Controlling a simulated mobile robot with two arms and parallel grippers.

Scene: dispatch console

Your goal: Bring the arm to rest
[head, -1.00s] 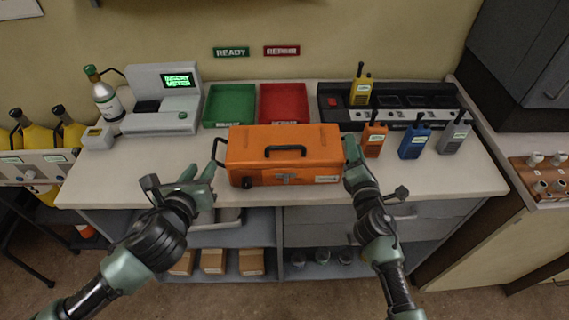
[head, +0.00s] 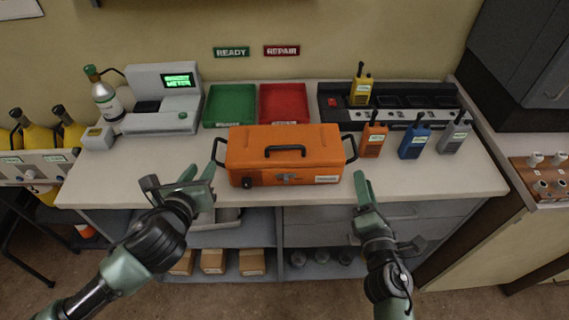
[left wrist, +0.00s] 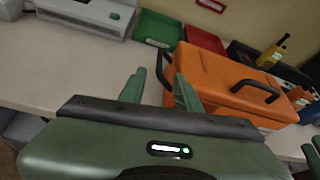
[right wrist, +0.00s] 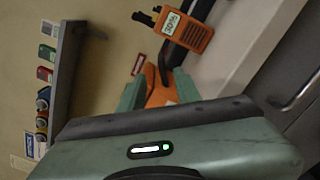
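The orange toolbox (head: 300,145) sits upright on the counter (head: 460,180) near its front edge, lid shut, with a black handle on top and one at each end. My left gripper (head: 199,172) is open and empty, in front of the left end handle (head: 218,150) and apart from it. In the left wrist view that handle (left wrist: 160,68) shows beyond the spread fingers. My right gripper (head: 362,182) is open and empty, in front of and below the right end handle (head: 351,148). In the right wrist view part of the orange toolbox (right wrist: 160,90) shows between the spread fingers.
Behind the toolbox are a green tray (head: 230,93) and a red tray (head: 283,90). A charger (head: 400,117) and several radios, including an orange one (head: 373,138), stand to the right. A grey tester (head: 165,90) stands left. Shelves with boxes (head: 213,261) lie below the counter.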

